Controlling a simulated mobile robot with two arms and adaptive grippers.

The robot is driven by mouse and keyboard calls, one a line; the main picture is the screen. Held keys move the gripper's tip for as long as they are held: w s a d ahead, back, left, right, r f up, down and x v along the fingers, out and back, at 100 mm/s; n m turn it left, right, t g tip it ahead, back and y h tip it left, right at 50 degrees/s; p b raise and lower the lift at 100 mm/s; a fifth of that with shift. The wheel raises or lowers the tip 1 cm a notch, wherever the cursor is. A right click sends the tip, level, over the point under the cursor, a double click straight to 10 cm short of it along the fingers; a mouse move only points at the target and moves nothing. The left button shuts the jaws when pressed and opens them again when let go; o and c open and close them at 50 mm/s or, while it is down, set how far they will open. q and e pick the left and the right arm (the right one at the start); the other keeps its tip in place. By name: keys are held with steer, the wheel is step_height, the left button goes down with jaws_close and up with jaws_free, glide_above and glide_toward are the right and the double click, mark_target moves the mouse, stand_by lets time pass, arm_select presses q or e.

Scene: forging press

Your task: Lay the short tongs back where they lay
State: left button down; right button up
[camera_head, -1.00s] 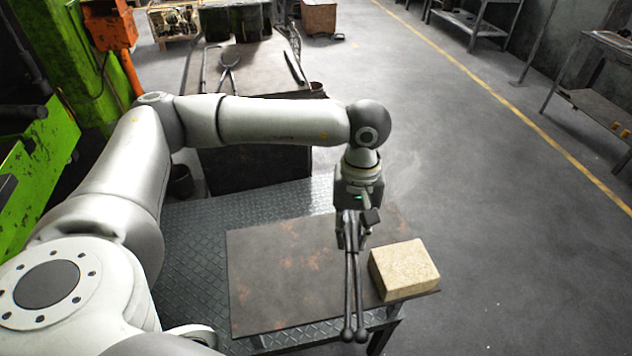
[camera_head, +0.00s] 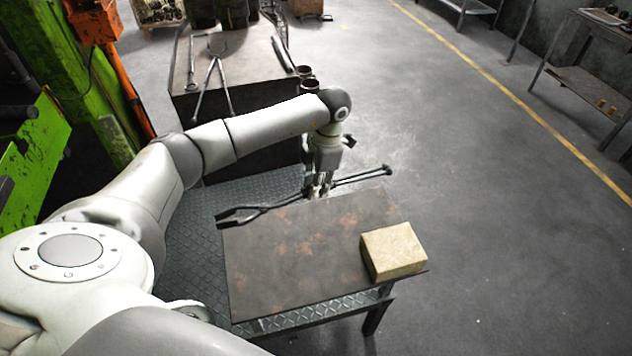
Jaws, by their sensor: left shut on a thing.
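The short tongs (camera_head: 264,208) are dark metal. They lie crosswise in my left gripper (camera_head: 319,192), which is shut on them. Their jaws point left, over the far left corner of the rusty table (camera_head: 290,262). Their two handles, with ball ends, stick out to the right past the table's far right corner. The tongs appear to be at the far edge of the table; I cannot tell whether they touch it. My right gripper is not in view.
A pale yellow block (camera_head: 393,252) sits at the table's right side. Behind my arm, a dark bench (camera_head: 240,55) holds other longer tongs (camera_head: 214,75). A green machine (camera_head: 90,110) stands at left.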

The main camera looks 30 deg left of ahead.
arm_select(q)
steer(key=shift+a+f, duration=0.15)
steer(key=shift+f, duration=0.05)
steer(key=shift+f+b, duration=1.65)
steer(key=shift+f, duration=0.75)
steer(key=shift+f+b, duration=1.75)
steer(key=shift+f, duration=0.5)
steer(key=c, duration=1.6)
jaws_free()
steer(key=shift+o, duration=1.1)
steer(key=o, duration=0.3)
